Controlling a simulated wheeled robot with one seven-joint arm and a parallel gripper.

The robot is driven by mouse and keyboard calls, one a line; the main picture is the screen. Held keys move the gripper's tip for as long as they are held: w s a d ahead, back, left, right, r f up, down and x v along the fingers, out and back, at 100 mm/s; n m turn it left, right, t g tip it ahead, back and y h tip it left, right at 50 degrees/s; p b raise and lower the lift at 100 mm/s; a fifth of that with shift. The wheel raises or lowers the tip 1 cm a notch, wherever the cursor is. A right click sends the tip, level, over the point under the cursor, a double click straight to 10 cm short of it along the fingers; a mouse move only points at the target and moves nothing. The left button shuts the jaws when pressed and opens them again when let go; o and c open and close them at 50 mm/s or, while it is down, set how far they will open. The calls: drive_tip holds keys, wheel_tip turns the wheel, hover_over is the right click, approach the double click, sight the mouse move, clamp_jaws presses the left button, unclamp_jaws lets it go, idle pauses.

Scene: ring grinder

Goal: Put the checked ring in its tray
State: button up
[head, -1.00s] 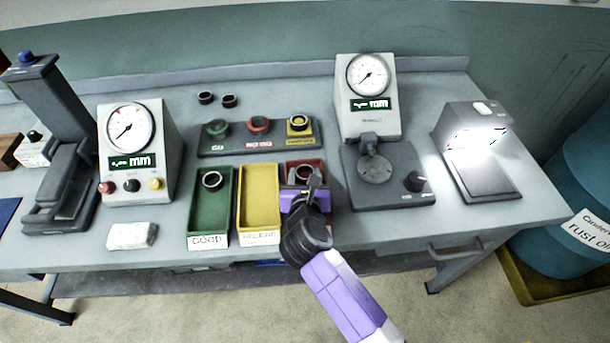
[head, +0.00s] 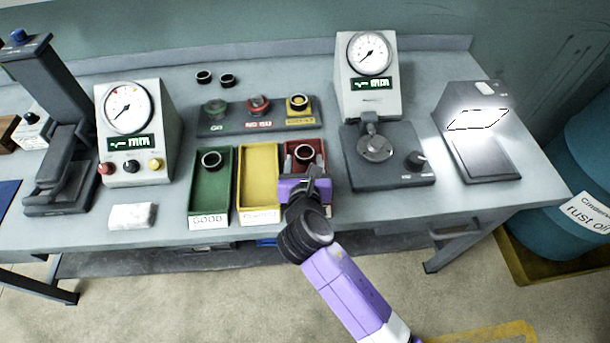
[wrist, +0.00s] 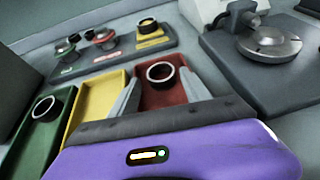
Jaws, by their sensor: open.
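A dark ring with a bright rim (head: 304,153) lies in the red tray (head: 321,167), toward its back end; it also shows in the wrist view (wrist: 160,74). My gripper (head: 314,174) is over the front part of the red tray, with its fingers apart and nothing between them. In the wrist view the two grey fingers (wrist: 160,97) point toward the ring, which is clear of them. Another ring (head: 211,160) lies in the green tray (head: 209,200), labelled GOOD. The yellow tray (head: 258,185) between them is empty. My gripper hides the front of the red tray.
Behind the trays is a gauge rack (head: 256,115) with green, red and yellow places. Two loose rings (head: 216,79) lie behind it. Dial gauges stand left (head: 135,130) and right (head: 368,75). A lit lamp stand (head: 476,135) is at the right. A white block (head: 132,216) lies front left.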

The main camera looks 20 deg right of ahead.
drive_tip(key=v, duration=0.8)
drive_tip(key=shift+s, duration=0.1)
